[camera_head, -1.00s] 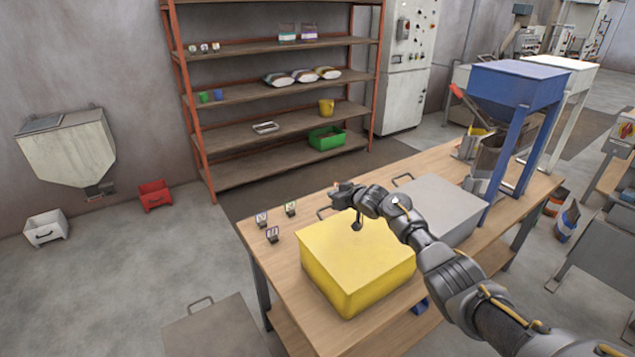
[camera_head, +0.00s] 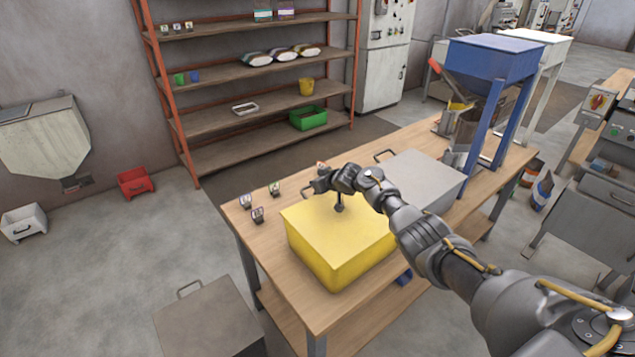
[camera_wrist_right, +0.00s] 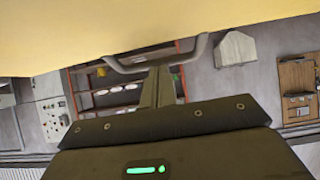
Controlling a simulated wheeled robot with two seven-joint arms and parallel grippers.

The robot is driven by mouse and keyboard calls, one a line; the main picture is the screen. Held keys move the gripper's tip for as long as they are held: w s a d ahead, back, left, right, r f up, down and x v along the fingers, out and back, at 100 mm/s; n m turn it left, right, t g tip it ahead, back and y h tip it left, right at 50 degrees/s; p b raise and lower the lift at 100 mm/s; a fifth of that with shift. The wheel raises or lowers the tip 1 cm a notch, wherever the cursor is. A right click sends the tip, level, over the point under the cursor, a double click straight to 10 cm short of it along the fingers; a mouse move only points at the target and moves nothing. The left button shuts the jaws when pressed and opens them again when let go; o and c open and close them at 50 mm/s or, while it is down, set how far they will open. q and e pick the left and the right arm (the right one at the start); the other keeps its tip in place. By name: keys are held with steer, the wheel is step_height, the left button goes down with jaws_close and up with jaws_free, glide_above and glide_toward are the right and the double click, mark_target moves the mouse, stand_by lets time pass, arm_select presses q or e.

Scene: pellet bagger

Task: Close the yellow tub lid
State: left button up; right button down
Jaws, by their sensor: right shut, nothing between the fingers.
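The yellow tub (camera_head: 330,270) stands on the near part of the wooden bench in the head view. Its yellow lid (camera_head: 315,218) lies across the top and looks flat, with no clear gap at the sides I see. A grey handle (camera_head: 305,191) shows at its far edge. My right gripper (camera_head: 318,186) is shut and empty, above the lid's far edge beside the handle. In the right wrist view, the gripper's fingers (camera_wrist_right: 158,88) point toward the handle (camera_wrist_right: 150,62), below a broad yellow surface (camera_wrist_right: 130,25). Contact cannot be told. My left gripper is not in view.
A grey lidded tub (camera_head: 425,178) stands right of the yellow one, with a blue hopper (camera_head: 495,58) beyond. Several small tags (camera_head: 258,215) stand at the bench's left end. A grey box (camera_head: 205,325) is on the floor. Open floor lies left of the bench.

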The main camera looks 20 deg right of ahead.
steer(key=r+p, duration=0.2)
steer(key=s+r+p, duration=0.1)
steer(key=r+p, duration=0.1)
steer(key=p, duration=0.1)
steer(key=shift+r, duration=0.3)
steer(key=b+v, duration=0.1)
steer(key=v, duration=0.8)
steer(key=shift+s+d+f, duration=0.15)
steer(key=shift+s+d, duration=0.05)
steer(key=shift+s, duration=0.2)
